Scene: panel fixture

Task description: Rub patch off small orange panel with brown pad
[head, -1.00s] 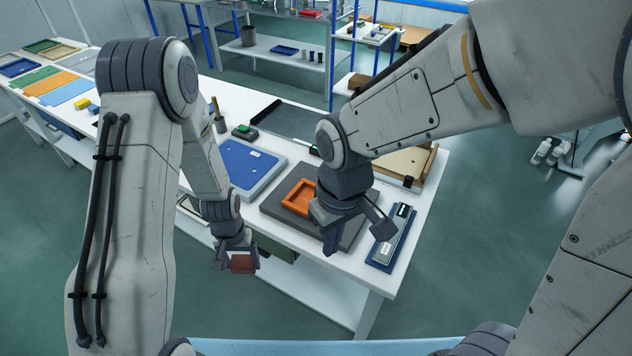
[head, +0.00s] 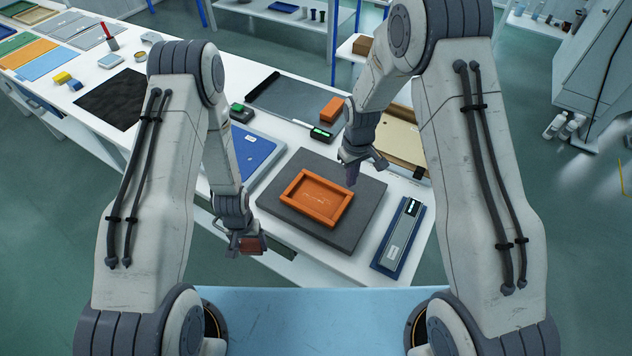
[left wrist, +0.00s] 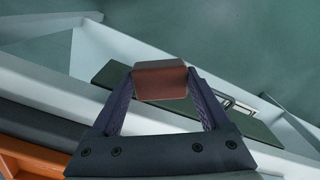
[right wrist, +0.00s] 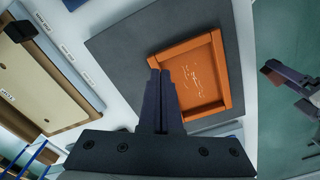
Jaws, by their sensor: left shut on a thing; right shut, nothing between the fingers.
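The small orange panel (head: 318,196) is a shallow framed tray lying on a dark grey mat (head: 358,222). Pale specks and thin marks show on its floor, also in the right wrist view (right wrist: 194,82). The brown pad (head: 252,245) is a small block in my left gripper (head: 240,243), which is shut on it in front of the table's edge, left of the panel. The left wrist view shows the pad (left wrist: 160,80) between the fingertips. My right gripper (head: 352,178) is shut and empty, above the mat at the panel's far right side.
A blue slab (head: 252,150) lies left of the mat. A blue and grey device (head: 400,238) lies to its right. A wooden tray (head: 408,135), an orange block (head: 331,108) and a green-lit box (head: 320,133) stand behind.

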